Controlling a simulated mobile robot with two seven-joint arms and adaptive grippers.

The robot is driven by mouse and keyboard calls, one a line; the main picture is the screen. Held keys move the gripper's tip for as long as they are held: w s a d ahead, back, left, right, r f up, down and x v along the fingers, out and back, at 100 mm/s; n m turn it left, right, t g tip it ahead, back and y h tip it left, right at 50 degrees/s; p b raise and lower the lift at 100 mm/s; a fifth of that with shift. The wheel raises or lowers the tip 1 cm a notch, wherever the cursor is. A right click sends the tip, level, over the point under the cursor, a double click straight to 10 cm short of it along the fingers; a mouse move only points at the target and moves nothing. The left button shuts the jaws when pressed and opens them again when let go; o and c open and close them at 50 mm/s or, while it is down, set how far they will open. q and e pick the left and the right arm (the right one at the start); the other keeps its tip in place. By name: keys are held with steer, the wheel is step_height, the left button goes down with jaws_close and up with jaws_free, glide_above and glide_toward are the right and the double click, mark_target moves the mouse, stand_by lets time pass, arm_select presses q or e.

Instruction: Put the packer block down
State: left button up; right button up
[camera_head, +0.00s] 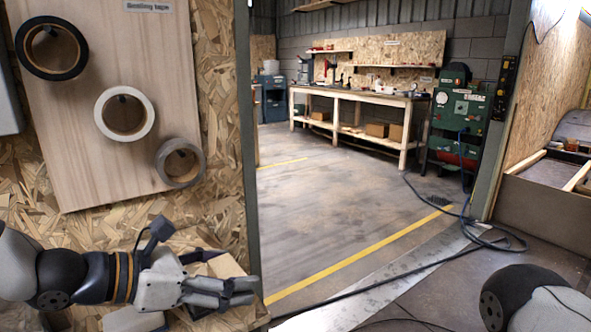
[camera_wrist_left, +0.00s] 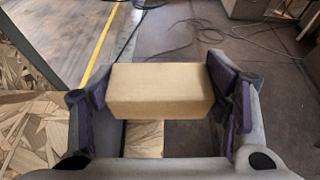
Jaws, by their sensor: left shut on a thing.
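My left gripper (camera_head: 238,283) reaches in from the left, low over the chipboard surface in the head view. In the left wrist view its two padded fingers are shut on the packer block (camera_wrist_left: 160,92), a plain tan rectangular block held crosswise between them. In the head view a tan face of the block (camera_head: 224,264) shows just behind the fingers, and the rest is hidden by the hand. I cannot tell whether the block touches anything below. My right gripper is not in view.
A chipboard surface (camera_head: 90,243) and an upright board with tape rolls (camera_head: 124,115) stand close by my left arm. A pale wooden piece (camera_wrist_left: 143,138) lies below the block. Hoses (camera_head: 490,238) cross the floor; a workbench (camera_head: 362,99) stands far back.

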arm_select(q)
steer(key=s+a+f, duration=0.3)
steer(key=s, duration=0.3)
steer(key=s+a+f, duration=0.2)
steer(key=s+a, duration=0.2)
steer(key=s, duration=0.1)
steer(key=shift+s+f, duration=0.35)
steer(key=shift+f, duration=0.05)
steer(key=shift+s+f, duration=0.1)
